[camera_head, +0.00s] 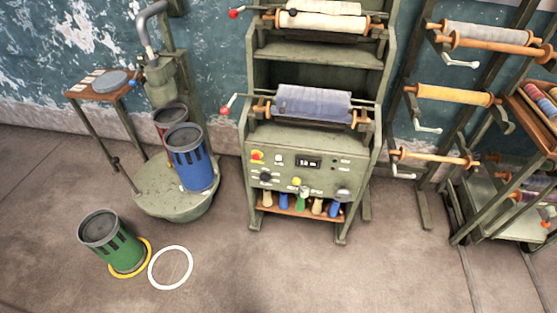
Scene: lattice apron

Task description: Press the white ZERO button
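The green-grey control panel (325,180) is on the front of the machine in the middle of the camera_head view. A small white button (278,159) sits at its upper left, between a red-and-yellow button (257,156) and a dark display (308,163) with light digits. The lettering is too small to read, so I cannot tell which is marked ZERO. My gripper is not in view.
Rollers of cloth (313,105) sit above the panel; bottles stand on a wooden shelf (308,210) below it. A green bin (112,243) and a white ring (170,268) are on the floor at the left. Racks stand right. The floor in front is clear.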

